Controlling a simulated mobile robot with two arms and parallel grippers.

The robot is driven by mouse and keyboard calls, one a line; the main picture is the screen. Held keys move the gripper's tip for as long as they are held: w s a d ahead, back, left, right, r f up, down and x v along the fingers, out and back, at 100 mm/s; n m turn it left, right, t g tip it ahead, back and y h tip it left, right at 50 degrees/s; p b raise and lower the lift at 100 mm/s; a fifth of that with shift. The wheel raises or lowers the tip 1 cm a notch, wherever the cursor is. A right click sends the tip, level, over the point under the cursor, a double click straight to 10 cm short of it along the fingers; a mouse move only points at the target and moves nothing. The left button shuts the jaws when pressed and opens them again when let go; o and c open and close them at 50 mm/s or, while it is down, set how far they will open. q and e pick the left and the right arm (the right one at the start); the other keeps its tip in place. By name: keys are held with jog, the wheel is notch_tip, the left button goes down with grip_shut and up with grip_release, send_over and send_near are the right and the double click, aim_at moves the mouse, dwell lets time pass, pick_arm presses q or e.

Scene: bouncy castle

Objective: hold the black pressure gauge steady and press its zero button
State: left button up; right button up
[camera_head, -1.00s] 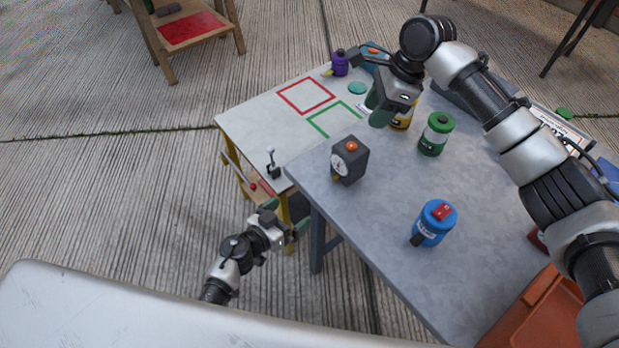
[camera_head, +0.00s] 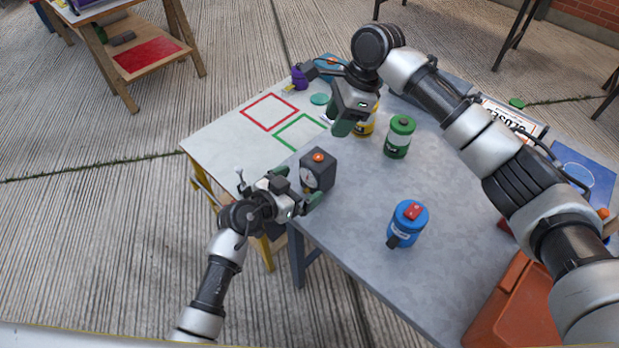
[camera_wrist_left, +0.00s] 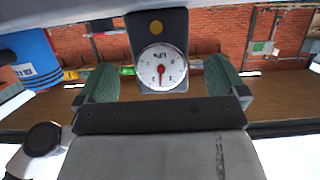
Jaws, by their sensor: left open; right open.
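The black pressure gauge (camera_head: 326,177) stands upright near the left edge of the grey table, with an orange button (camera_head: 318,157) on top. In the left wrist view, its white dial (camera_wrist_left: 161,68) faces the camera upside down, with a yellow disc on the same face. My left gripper (camera_head: 298,187) is open in front of the gauge; in the wrist view its green pads lie either side of the dial, with gaps visible. My right gripper (camera_head: 343,126) is open and empty, pointing down beyond the gauge. Its fingers overlap in view, partly hiding a yellow canister.
A green canister (camera_head: 398,137) and a blue canister (camera_head: 407,224) with a red top stand on the grey table (camera_head: 355,220). An orange bin (camera_head: 515,310) is at lower right. A white table (camera_head: 225,137) with red and green outlined squares adjoins at left.

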aim_at(308, 180)
pick_arm(q)
jog(key=shift+x, duration=2.75)
jog(key=shift+c, duration=0.5)
jog(key=c, duration=1.1)
jog(key=shift+c, duration=0.2)
pick_arm(e)
grip_shut()
jog(key=shift+a, duration=0.1)
